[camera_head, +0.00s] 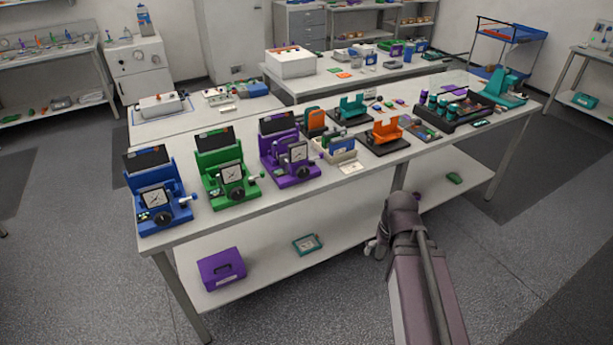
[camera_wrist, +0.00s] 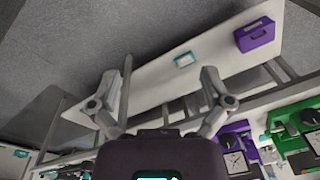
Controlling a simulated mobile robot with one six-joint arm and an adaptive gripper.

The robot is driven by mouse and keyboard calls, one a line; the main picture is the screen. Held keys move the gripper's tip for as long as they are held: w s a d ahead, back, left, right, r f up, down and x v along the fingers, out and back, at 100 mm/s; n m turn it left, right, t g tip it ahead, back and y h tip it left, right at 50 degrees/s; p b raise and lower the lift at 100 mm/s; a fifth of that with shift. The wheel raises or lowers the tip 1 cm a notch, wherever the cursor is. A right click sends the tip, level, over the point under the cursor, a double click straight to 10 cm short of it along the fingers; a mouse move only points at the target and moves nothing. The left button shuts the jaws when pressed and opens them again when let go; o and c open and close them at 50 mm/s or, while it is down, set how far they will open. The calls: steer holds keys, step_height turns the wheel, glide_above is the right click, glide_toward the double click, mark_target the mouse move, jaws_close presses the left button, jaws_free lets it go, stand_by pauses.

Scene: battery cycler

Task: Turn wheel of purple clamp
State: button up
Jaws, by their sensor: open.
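The purple clamp (camera_head: 284,160) stands upright near the front edge of the bench, third from the left after a blue and a green one. It has a square white dial on its front and a dark round wheel (camera_head: 302,170) low at its right. In the wrist view the purple clamp (camera_wrist: 240,158) is at the lower right, partly cut off behind my gripper body. My gripper (camera_wrist: 160,80) is open, with its two fingers spread and nothing between them. In the head view my gripper (camera_head: 371,248) is in front of the bench, low and right of the purple clamp, apart from it and mostly hidden by my arm.
The blue clamp (camera_head: 157,197) and green clamp (camera_head: 223,172) stand to the left. An orange holder (camera_head: 386,131) and teal holder (camera_head: 351,108) are to the right. The bench's lower shelf (camera_head: 262,284) holds a purple box (camera_head: 221,269). The floor in front is clear.

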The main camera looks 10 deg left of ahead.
steer(key=w+a+f+n+t+y+b, duration=0.2)
steer(key=w+a+f+n+y+b, duration=0.2)
steer(key=w+a+f+b, duration=0.25)
steer(key=n+t+y+b, duration=0.5)
steer(key=t+b, duration=0.7)
steer(key=b, duration=0.5)
glide_toward(304, 173)
steer(key=shift+f+v, duration=0.15)
steer(key=shift+v, duration=0.7)
steer(key=shift+f+v, duration=0.2)
steer(key=shift+v, duration=0.65)
steer(key=shift+w, duration=0.1)
steer(key=shift+r+x, duration=0.1)
steer(key=shift+x, duration=3.3)
steer(key=shift+r+x, duration=0.15)
steer(key=shift+x, duration=3.25)
